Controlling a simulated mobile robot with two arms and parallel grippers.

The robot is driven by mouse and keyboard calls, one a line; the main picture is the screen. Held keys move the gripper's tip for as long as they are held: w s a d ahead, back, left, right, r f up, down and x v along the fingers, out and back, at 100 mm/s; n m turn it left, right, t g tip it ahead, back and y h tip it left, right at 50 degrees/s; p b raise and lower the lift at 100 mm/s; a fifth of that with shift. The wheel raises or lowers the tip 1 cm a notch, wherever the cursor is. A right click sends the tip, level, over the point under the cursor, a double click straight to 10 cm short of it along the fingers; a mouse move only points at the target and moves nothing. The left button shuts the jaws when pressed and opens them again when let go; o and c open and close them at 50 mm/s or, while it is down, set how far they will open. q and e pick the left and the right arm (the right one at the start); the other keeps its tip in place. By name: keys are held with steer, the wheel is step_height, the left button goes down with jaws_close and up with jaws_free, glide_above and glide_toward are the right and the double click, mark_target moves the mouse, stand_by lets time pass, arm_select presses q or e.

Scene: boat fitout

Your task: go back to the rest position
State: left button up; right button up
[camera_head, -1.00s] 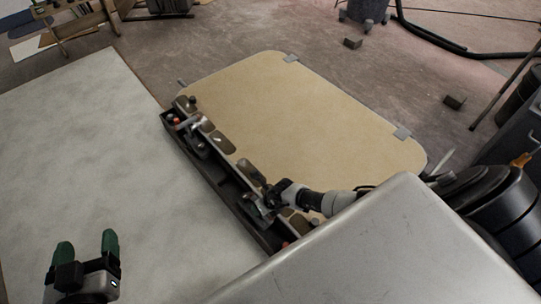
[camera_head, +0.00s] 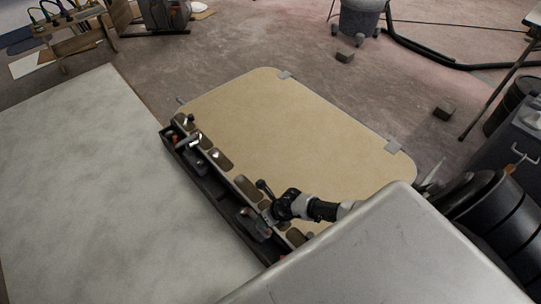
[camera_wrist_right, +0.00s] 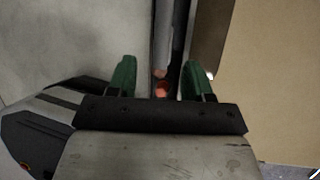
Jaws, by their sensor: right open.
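My right gripper (camera_wrist_right: 157,78) shows in the right wrist view. Its two green fingers are apart, with nothing gripped between them. Beyond the gap lies part of the long dark tray (camera_wrist_right: 178,45), with a small red-orange piece (camera_wrist_right: 162,90) in view between the fingers. I cannot tell how far away that piece is. My left gripper is out of the head view.
A pale panel (camera_head: 95,190) fills the left side. The long dark tray (camera_head: 215,190) runs beside a tan board (camera_head: 290,125) with grey clips. A wheeled bin (camera_head: 358,18) and hose stand behind.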

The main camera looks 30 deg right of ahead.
steer(key=shift+v, duration=0.85)
steer(key=shift+a, duration=0.1)
